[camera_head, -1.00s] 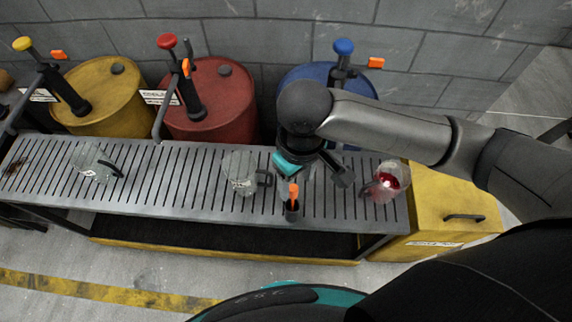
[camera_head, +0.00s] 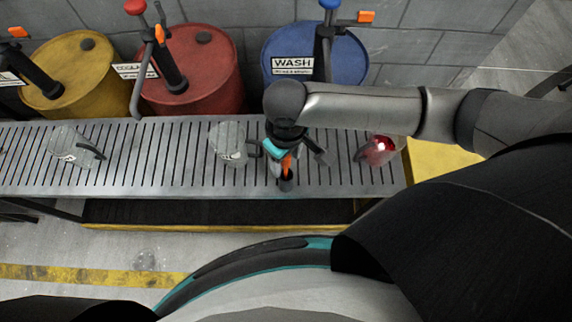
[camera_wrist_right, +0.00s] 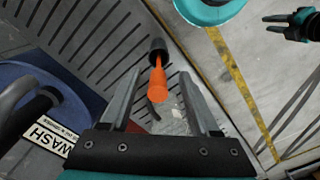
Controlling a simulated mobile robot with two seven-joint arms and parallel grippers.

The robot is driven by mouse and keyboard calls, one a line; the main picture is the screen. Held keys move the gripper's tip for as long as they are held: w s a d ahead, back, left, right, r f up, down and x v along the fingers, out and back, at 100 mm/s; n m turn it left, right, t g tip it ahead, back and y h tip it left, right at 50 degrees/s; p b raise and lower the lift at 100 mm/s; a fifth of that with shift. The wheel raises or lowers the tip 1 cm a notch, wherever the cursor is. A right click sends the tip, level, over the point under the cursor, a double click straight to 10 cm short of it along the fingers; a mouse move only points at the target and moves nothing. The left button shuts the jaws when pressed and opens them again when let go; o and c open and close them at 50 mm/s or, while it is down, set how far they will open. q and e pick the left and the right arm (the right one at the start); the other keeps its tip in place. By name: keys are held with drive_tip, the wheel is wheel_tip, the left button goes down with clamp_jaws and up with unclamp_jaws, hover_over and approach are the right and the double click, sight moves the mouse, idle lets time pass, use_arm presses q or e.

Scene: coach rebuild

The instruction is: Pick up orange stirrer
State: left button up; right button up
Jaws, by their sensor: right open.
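The orange stirrer (camera_head: 286,163) stands in a small dark holder (camera_head: 286,184) on the slatted metal bench (camera_head: 340,181). My right gripper (camera_head: 298,160) is over it, open and empty. In the right wrist view the stirrer (camera_wrist_right: 158,88) shows in the gap between the two spread fingers (camera_wrist_right: 158,78), with its lower end in the dark holder (camera_wrist_right: 158,50). I cannot tell whether a finger touches it.
A clear jug (camera_head: 229,142) stands close left of my right gripper. A jug with red content (camera_head: 380,150) stands to its right, and another clear jug (camera_head: 68,145) at the far left. Yellow (camera_head: 72,75), red (camera_head: 195,75) and blue (camera_head: 335,50) drums stand behind the bench.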

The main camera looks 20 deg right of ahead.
sight(286, 172)
drive_tip(key=f+b, duration=0.1)
drive_tip(key=f, duration=0.3)
drive_tip(key=shift+w+f, duration=0.2)
drive_tip(key=shift+c, duration=0.2)
clamp_jaws()
